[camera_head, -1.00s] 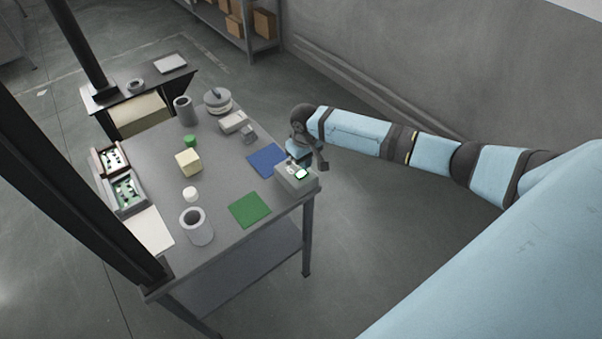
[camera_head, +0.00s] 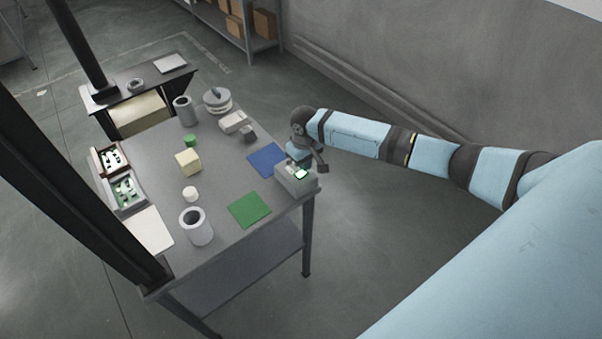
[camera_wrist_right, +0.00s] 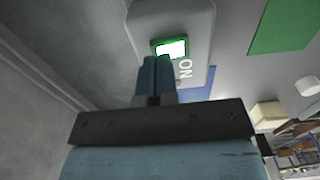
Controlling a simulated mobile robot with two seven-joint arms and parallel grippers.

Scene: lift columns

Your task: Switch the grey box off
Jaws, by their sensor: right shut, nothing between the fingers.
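The grey box (camera_head: 293,186) sits at the right corner of the table, with a lit green-framed switch (camera_head: 302,174) on its top. In the right wrist view the grey box (camera_wrist_right: 200,20) is close ahead, and its switch (camera_wrist_right: 170,48) glows white inside a green frame beside the letters ON. My right gripper (camera_head: 292,166) is at the far side of the box, pointing down to it. In the right wrist view its blue fingers (camera_wrist_right: 157,65) are together and empty, their tips overlapping the switch's lower edge; I cannot tell whether they touch it. My left gripper is out of view.
The table (camera_head: 225,165) also holds a blue mat (camera_head: 266,160), a green mat (camera_head: 249,209), a grey cup (camera_head: 196,228), a pale yellow cube (camera_head: 188,162) and trays (camera_head: 126,192) at the left. A dark column crosses the left side. Floor right of the table is clear.

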